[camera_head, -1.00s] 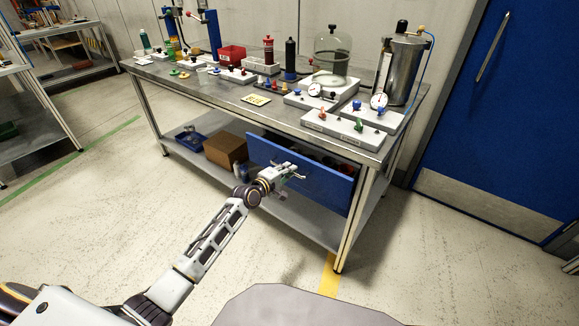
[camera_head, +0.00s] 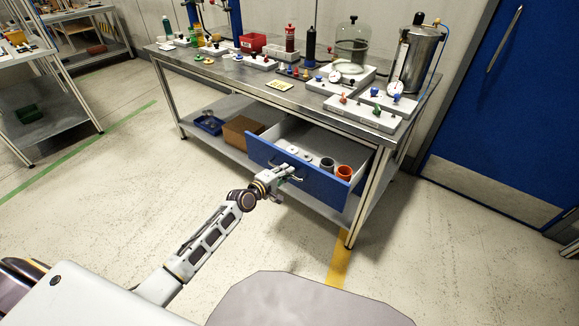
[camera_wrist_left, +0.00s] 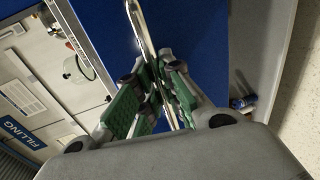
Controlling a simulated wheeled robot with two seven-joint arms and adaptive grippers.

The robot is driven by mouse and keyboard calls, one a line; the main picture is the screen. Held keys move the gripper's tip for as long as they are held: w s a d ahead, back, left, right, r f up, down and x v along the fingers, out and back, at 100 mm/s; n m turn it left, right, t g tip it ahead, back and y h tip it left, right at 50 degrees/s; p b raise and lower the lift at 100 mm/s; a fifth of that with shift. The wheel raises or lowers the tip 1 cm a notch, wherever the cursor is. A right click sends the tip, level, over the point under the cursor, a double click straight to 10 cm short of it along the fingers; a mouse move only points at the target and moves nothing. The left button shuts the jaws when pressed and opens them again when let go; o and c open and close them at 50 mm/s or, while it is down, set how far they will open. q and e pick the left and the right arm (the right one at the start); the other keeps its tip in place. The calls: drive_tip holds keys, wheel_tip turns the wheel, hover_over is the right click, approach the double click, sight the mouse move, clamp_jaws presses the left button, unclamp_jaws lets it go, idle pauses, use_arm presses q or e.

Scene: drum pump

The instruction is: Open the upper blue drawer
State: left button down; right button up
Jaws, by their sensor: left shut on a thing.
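The upper blue drawer (camera_head: 316,184) hangs under the metal workbench and is pulled well out, its white inside showing. Cups and flat round pieces lie in it, among them an orange-red cup (camera_head: 343,173). My left gripper (camera_head: 290,174) is at the middle of the drawer front, shut on the metal bar handle. In the left wrist view the handle (camera_wrist_left: 139,25) runs between the green-padded fingers (camera_wrist_left: 152,95), in front of the blue drawer front (camera_wrist_left: 195,40). My right gripper is not in view.
The workbench top (camera_head: 225,75) holds valves, bottles, a glass bell jar (camera_head: 353,45) and a steel vessel (camera_head: 417,60). A brown box (camera_head: 243,131) and a blue tray (camera_head: 208,124) sit on the lower shelf. The floor in front is clear.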

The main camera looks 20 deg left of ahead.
use_arm(q)
drive_tip(key=shift+s+a+f, duration=0.1)
drive_tip(key=shift+s+a, duration=0.1)
drive_tip(key=shift+s, duration=0.35)
drive_tip(key=shift+s+a, duration=0.15)
drive_tip(key=shift+s, duration=0.35)
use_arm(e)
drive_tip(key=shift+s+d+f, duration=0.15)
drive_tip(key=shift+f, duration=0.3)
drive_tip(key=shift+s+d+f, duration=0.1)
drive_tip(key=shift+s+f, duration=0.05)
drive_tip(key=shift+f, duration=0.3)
use_arm(q)
drive_tip(key=c, duration=1.5)
unclamp_jaws()
drive_tip(key=shift+c, duration=0.2)
drive_tip(key=shift+s+a, duration=0.1)
drive_tip(key=shift+s, duration=0.05)
drive_tip(key=v, duration=1.1)
drive_tip(key=shift+s, duration=0.3)
